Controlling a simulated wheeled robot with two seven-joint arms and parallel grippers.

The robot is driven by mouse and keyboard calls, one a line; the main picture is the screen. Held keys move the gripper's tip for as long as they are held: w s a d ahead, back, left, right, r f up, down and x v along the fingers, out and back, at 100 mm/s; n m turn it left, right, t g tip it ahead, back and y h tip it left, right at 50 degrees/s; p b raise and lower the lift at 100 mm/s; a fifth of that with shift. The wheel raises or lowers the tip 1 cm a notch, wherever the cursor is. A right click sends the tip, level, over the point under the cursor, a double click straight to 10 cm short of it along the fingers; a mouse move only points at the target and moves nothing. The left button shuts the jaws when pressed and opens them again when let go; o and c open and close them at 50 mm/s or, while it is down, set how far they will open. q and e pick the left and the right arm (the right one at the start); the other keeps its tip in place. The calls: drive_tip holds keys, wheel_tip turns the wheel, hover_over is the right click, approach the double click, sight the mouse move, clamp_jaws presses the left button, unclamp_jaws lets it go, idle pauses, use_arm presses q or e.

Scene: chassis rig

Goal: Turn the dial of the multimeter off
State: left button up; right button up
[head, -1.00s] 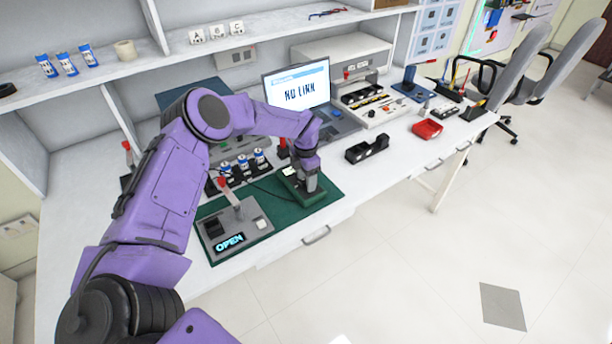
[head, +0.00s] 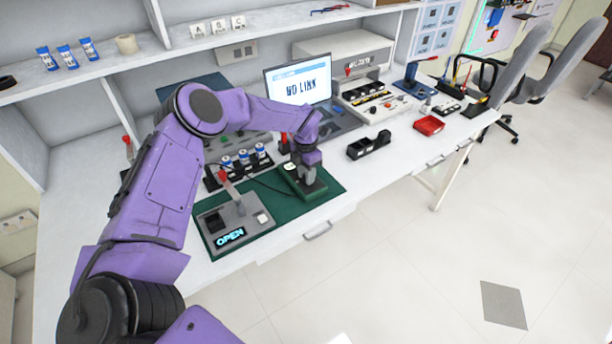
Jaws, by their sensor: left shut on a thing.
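The multimeter (head: 293,184) is a dark green device lying on the green mat (head: 283,214), near its right end. A small pale screen shows at its upper left. My left gripper (head: 309,180) points down onto the multimeter, and its fingers are shut on the dial. The dial itself is hidden by the fingers, so its setting cannot be read. My right gripper is not in view.
A grey fixture (head: 235,218) with a red-tipped lever and an "OPEN" display stands on the mat's left. Behind are a rack of blue-and-white cells (head: 243,161) and a laptop (head: 303,88) reading "NO LINK". A black tray (head: 368,146) lies to the right.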

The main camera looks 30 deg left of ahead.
use_arm(q)
drive_tip(key=n+b, duration=0.3)
drive_tip(key=n, duration=0.1)
drive_tip(key=shift+f+b, duration=0.15)
drive_tip(key=shift+b, duration=0.25)
drive_tip(key=shift+n+b, duration=1.15)
drive_tip(key=shift+n, duration=0.55)
drive_tip(key=shift+r, duration=0.2)
drive_tip(key=o, duration=1)
drive_tip(key=shift+o, duration=0.3)
drive_tip(key=shift+w, duration=0.1)
wheel_tip(320, 180, up, 10)
drive_tip(key=b, duration=0.1)
drive_tip(key=shift+r, duration=0.2)
drive_tip(key=shift+a, duration=0.1)
